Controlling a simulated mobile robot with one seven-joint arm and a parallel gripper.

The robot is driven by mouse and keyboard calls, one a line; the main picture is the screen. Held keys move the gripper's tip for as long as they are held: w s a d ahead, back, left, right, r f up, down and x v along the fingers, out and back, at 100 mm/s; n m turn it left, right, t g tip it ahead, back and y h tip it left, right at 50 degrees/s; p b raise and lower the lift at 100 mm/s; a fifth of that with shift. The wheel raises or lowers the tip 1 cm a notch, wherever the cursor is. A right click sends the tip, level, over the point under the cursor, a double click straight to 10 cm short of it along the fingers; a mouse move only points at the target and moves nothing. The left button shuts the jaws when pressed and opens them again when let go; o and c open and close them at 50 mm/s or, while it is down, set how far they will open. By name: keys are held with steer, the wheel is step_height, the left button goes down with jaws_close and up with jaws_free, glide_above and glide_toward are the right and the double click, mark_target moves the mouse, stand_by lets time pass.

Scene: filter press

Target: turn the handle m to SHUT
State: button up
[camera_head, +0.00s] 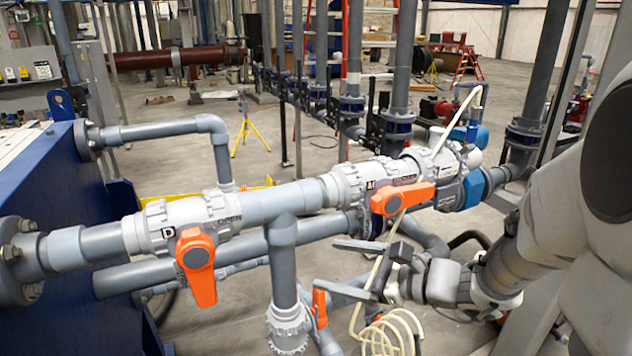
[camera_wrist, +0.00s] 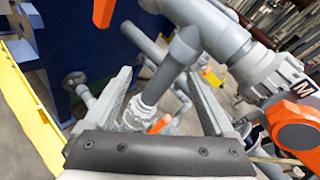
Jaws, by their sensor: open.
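Handle m (camera_head: 403,198) is the orange lever on the grey valve marked M (camera_head: 372,184). It points right, roughly along the pipe. In the wrist view, the handle (camera_wrist: 296,126) shows at the right edge, partly cut off, next to the letter M. The smaller lettering on the valve cannot be read surely. My gripper (camera_head: 326,266) is open and empty, below and left of handle m, and apart from it. In the wrist view, the gripper's two fingers (camera_wrist: 158,78) are spread wide, with handle m outside them to the right.
A second orange handle (camera_head: 197,267), on the valve marked D, hangs downward at left. A lower orange handle (camera_head: 320,308) is close to my fingers. A vertical grey pipe (camera_head: 284,260) stands just left of my gripper. A coiled cream hose (camera_head: 392,330) hangs below.

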steer(key=w+d+f+m+t+h, duration=0.1)
steer(key=w+d+m+t+h, duration=0.25)
steer(key=d+m, duration=0.3)
steer(key=w+d+f+m+t+h, duration=0.1)
steer(key=w+d+m+t+h, duration=0.1)
steer(key=d+m+t, duration=0.45)
steer(key=n+g+b, duration=0.2)
steer(key=n+b, duration=0.7)
steer(key=n, duration=1.1)
glide_toward(414, 199)
steer(key=x, duration=0.3)
steer(key=b+x, duration=0.3)
steer(key=x, duration=0.4)
steer(key=shift+w+b, duration=0.1)
steer(key=shift+b, duration=0.2)
steer(key=shift+w+a+r, duration=0.2)
steer(key=shift+w, duration=0.25)
steer(key=shift+c, duration=0.2)
jaws_close()
steer(key=shift+f, duration=0.1)
